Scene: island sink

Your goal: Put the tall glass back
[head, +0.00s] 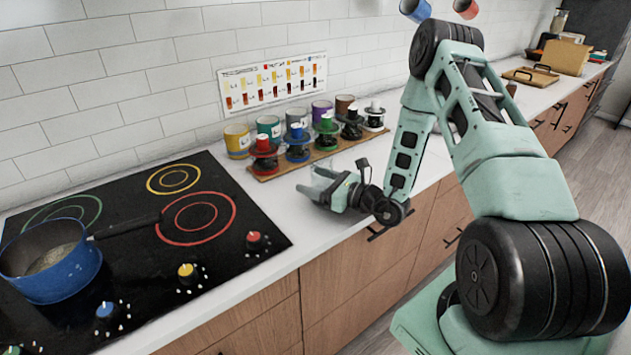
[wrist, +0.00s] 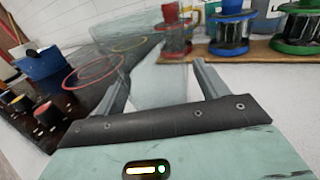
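My gripper (head: 313,182) is low over the white counter, in front of the spice rack, with its fingers pointing left. In the wrist view its two fingers (wrist: 160,68) are spread apart. A clear, see-through shape, seemingly the tall glass (wrist: 160,84), shows between them and extends up and to the left. Its outline is faint, and I cannot tell whether both fingers press on it. The glass is hard to make out in the head view.
The counter runs on to the right, with wooden boards (head: 531,76) farther back.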

